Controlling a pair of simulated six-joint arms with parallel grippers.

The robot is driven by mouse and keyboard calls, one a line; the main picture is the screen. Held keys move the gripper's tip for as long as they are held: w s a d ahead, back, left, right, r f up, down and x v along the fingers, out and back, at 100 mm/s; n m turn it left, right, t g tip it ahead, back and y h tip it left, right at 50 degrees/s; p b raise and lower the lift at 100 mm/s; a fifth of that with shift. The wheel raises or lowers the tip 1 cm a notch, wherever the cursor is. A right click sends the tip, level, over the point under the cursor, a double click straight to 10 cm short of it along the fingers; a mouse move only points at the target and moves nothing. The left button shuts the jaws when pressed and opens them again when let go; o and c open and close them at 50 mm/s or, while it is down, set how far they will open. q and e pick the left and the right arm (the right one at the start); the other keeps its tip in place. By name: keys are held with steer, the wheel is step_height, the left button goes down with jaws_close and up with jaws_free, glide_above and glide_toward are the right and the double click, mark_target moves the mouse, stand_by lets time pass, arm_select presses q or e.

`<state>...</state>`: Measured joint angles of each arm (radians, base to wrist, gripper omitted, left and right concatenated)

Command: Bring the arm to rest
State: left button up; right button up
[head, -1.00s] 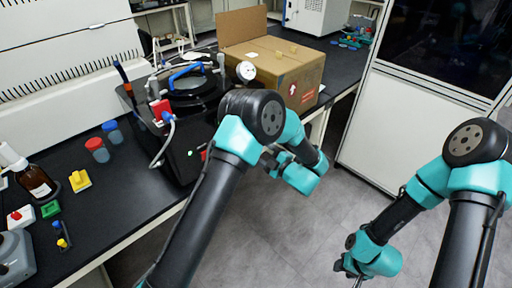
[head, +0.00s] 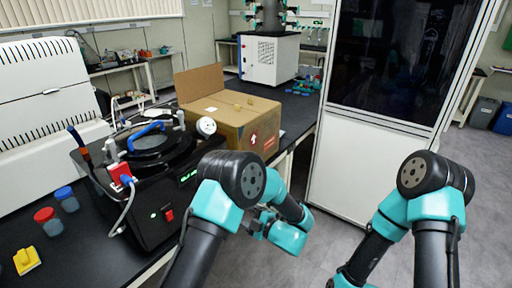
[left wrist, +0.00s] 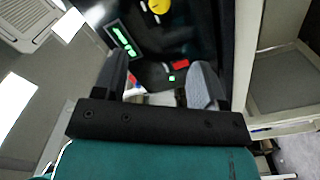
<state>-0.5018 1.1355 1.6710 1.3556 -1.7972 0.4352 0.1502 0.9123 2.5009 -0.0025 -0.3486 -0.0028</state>
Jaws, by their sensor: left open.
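My left arm is folded, with its elbow in the lower middle of the head view. My left gripper (head: 252,223) hangs low beside the bench's front edge, partly hidden behind the arm. In the left wrist view the two fingers of this gripper (left wrist: 160,85) stand apart with nothing held between them. The freeze dryer's black front (left wrist: 150,45), with a green display and a red switch, shows beyond the fingers. My right arm is bent over the floor on the right. Its gripper (head: 335,284) is at the bottom edge of the head view, mostly cut off.
The black freeze dryer (head: 140,212) stands on the bench, left of my left arm. An open cardboard box (head: 235,122) is behind it. Red-capped (head: 46,220) and blue-capped (head: 66,199) containers stand at left. A white cabinet (head: 360,175) is beyond the arms. Grey floor lies between them.

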arm_select(q)
steer(key=a+f+m+h, duration=1.1)
steer(key=a+f, duration=0.1)
steer(key=f, duration=0.2)
steer(key=s+a+f+m+g+h, duration=0.1)
steer(key=s+f+m+g+h, duration=0.1)
steer(key=s, duration=0.6)
steer(key=s+a+f+m+g+h, duration=0.2)
steer(key=s+m+g+h, duration=0.1)
steer(key=s, duration=0.5)
steer(key=s+a+f+m+g+h, duration=0.1)
steer(key=s+f+m+g+h, duration=0.2)
steer(key=s, duration=0.5)
steer(key=shift+s+a+m+g, duration=0.25)
steer(key=shift+a+m+g, duration=0.1)
steer(key=shift+m+g, duration=0.35)
steer(key=shift+c, duration=0.4)
